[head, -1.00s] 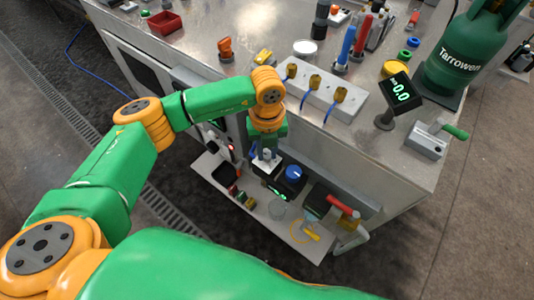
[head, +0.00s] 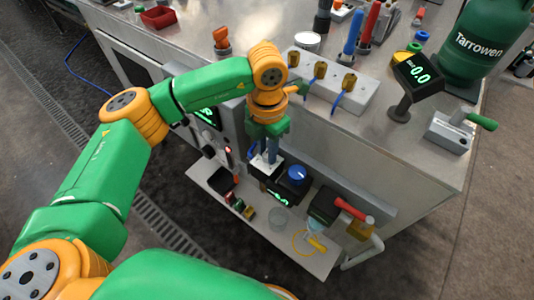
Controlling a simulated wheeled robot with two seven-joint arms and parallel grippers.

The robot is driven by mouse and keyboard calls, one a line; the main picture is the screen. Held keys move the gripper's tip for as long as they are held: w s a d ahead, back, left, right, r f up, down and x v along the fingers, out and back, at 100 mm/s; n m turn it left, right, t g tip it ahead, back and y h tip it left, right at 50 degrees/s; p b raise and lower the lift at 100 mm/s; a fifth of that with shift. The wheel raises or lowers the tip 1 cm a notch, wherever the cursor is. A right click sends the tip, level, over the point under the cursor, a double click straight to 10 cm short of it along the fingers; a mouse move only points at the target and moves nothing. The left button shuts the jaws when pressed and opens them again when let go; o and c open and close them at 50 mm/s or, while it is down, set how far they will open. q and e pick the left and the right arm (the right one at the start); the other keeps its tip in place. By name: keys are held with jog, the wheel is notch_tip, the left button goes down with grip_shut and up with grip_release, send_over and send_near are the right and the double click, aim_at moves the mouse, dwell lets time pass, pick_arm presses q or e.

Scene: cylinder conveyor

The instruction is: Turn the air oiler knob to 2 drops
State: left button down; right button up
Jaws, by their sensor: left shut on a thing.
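My left gripper (head: 267,162) points down at the black unit with a green display (head: 282,197) on the side of the workbench. Its pale fingers are shut on what looks like the air oiler knob at the unit's left part, which the fingers and wrist mostly hide. A blue round knob (head: 297,174) sits just right of the fingers, apart from them. A clear bowl (head: 280,217) shows below the unit. I cannot read any drop setting. My right gripper is not in view.
A pale shelf (head: 262,230) under the unit holds small parts. A red-handled valve (head: 350,209) stands to the right. On the bench are a white block with yellow fittings (head: 334,88), a display reading 0.0 (head: 417,74) and a green cylinder (head: 469,45).

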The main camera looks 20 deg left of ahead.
pick_arm(q)
jog(key=m+b, duration=0.1)
jog(key=m, duration=0.2)
jog(key=shift+f+b, duration=0.1)
jog(key=shift+b, duration=0.25)
jog(key=shift+m+b, duration=0.6)
jog(key=shift+m, duration=1.3)
jog(key=c, duration=0.7)
grip_release()
notch_tip(320, 180, up, 7)
jog(key=shift+r, duration=0.2)
